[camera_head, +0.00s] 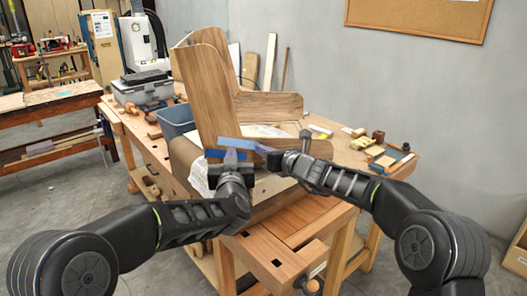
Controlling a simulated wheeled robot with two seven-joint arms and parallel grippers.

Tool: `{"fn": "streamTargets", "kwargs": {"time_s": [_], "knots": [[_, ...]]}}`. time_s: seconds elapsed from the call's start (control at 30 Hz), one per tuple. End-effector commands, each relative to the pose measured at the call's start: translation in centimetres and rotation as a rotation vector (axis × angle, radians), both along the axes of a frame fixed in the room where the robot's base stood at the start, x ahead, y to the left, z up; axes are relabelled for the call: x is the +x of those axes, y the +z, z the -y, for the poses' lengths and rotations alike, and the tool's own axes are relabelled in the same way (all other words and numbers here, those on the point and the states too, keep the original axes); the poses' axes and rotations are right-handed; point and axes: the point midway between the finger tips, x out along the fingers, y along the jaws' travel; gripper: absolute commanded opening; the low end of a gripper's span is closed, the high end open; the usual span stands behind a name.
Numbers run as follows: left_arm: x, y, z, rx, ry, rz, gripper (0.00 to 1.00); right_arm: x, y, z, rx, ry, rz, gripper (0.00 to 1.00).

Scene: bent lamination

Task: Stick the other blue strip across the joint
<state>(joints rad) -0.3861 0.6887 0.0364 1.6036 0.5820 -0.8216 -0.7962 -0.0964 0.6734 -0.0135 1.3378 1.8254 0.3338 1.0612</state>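A curved bent-wood piece with tall side panels (206,95) stands on the workbench. A lighter blue strip (236,143) lies slantwise in front of its lower part. Its right end meets the fingertips of my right gripper (267,150), which appears shut on it. A darker blue strip (213,154) shows just below, level against the wood, partly hidden by my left gripper. My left gripper (231,159) is in front of the wood, right below the lighter strip; its finger opening is too small to tell. The joint itself is mostly hidden by the grippers and strips.
The workbench (283,262) has free room at its front. A blue-grey bin (176,121) and a grey toolbox (143,88) stand left of the wood piece. Small blocks and a dark tray (391,158) lie at the right end. A wall closes the back.

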Motion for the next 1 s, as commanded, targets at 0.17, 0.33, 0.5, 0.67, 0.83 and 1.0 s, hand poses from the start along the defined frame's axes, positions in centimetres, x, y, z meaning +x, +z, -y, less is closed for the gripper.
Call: {"fn": "streamTargets", "kwargs": {"time_s": [0.17,0.33,0.5,0.67,0.83,1.0], "knots": [[0.5,0.0,0.0,0.000,0.000,-0.001,0.00,0.0,0.0,0.0,0.000,0.000,0.000,0.00],[0.9,0.0,0.0,0.000,0.000,-0.001,0.00,0.0,0.0,0.0,0.000,0.000,0.000,0.00],[1.3,0.0,0.0,0.000,0.000,0.000,0.00,0.0,0.0,0.0,0.000,0.000,0.000,0.00],[1.7,-0.1,0.0,0.001,0.000,-0.001,0.00,0.0,0.0,0.0,0.000,0.000,0.000,0.00],[2.1,0.0,0.0,0.000,0.000,-0.001,0.00,0.0,0.0,0.0,0.000,0.000,0.000,0.00],[2.6,0.0,0.0,0.001,0.001,-0.001,0.00,0.0,0.0,0.0,0.000,0.000,0.000,0.00]]}}
